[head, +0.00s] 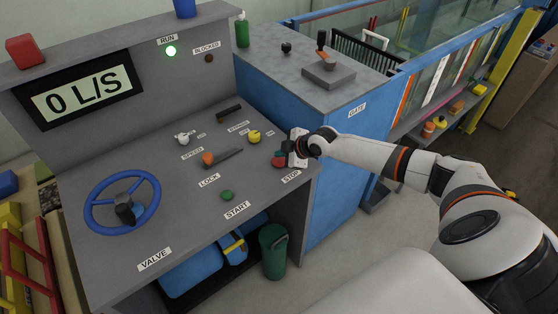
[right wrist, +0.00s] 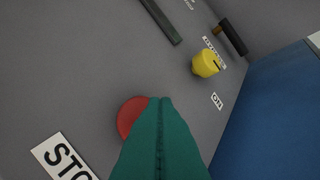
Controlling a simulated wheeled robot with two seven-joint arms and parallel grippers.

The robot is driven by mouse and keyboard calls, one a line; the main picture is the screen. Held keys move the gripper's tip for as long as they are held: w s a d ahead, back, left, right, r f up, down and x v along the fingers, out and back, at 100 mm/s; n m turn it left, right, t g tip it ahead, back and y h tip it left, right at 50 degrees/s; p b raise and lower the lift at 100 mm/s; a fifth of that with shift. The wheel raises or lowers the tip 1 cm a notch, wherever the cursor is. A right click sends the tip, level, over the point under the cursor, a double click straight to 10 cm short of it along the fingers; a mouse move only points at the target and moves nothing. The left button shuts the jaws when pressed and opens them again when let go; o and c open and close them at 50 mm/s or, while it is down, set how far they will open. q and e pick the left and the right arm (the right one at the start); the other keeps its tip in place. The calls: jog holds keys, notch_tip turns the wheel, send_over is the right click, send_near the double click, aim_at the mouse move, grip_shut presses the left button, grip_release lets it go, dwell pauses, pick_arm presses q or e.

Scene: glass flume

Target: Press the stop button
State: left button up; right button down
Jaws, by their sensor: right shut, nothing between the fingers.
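The red stop button (head: 279,162) is on the sloped grey console, just above the STOP label (head: 291,176). In the right wrist view the red button (right wrist: 131,116) is partly hidden behind my right gripper's teal fingers (right wrist: 160,103). The fingers are closed together, with nothing between them, and their tips overlap the button's right side. In the head view my right gripper (head: 287,151) is right at the button; I cannot tell whether it touches or how far the button is pressed. My left gripper is not in view.
The green RUN light (head: 171,51) is lit and the display (head: 86,96) reads 0 L/S. A yellow knob (head: 254,135), an orange-tipped lever (head: 208,159), the green start button (head: 227,196) and a blue valve wheel (head: 122,202) are on the console. A blue cabinet (head: 345,150) stands right.

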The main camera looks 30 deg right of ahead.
aim_at(281, 163)
jog(key=shift+f, duration=0.4)
jog(key=shift+f+b, duration=0.5)
jog(key=shift+b, duration=0.2)
dwell(0.3)
jog(key=shift+r, duration=0.1)
jog(key=shift+r+p, duration=0.75)
jog(key=shift+r, duration=0.15)
notch_tip(281, 163, up, 6)
jog(key=p, duration=0.4)
jog(key=shift+p, duration=0.4)
jog(key=shift+a, duration=0.1)
